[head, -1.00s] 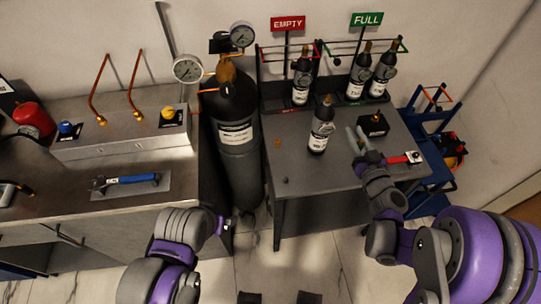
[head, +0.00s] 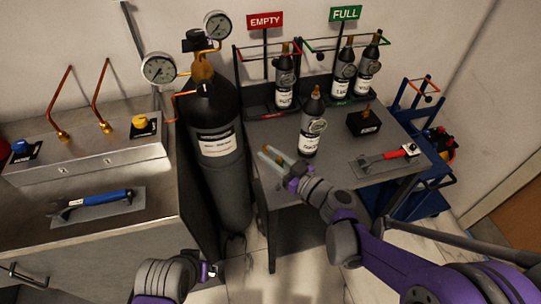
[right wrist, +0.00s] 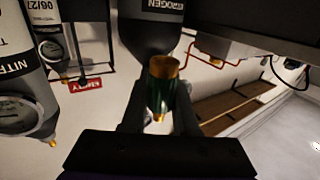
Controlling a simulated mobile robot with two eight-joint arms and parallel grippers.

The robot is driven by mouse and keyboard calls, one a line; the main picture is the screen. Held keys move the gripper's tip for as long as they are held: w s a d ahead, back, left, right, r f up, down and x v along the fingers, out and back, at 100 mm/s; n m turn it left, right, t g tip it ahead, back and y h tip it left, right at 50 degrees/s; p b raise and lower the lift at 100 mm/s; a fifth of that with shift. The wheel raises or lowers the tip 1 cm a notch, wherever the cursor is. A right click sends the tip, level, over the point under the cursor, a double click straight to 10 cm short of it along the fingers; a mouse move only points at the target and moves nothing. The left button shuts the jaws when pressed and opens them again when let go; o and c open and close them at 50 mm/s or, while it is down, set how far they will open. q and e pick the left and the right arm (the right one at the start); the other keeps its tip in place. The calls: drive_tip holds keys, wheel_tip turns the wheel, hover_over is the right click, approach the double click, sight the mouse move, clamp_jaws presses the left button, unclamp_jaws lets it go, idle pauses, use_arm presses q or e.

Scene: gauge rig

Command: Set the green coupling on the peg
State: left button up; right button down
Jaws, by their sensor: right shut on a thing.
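The green coupling (right wrist: 156,95) has a brass-coloured rim and sits between the two fingers of my right gripper in the right wrist view. My right gripper (head: 272,156) is shut on it, over the front left part of the grey table (head: 285,210) in the head view, left of a standing bottle. The coupling is too small to make out there. A black block (head: 364,124) with an upright brass-coloured post stands on the table's right; I cannot tell whether that post is the peg.
A small bottle (head: 311,130) stands mid-table, close to my right gripper. A large dark cylinder (head: 222,165) with gauges stands left of the table. Racks with bottles line the back. A red-handled tool (head: 388,157) lies at the right.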

drive_tip(key=shift+f+b, duration=1.75)
drive_tip(key=shift+f, duration=0.85)
drive_tip(key=shift+f, duration=0.2)
drive_tip(key=shift+f+b, duration=0.65)
drive_tip(key=shift+f, duration=0.3)
drive_tip(key=shift+f, duration=0.2)
drive_tip(key=shift+c, duration=1.4)
unclamp_jaws()
drive_tip(key=v, duration=1.1)
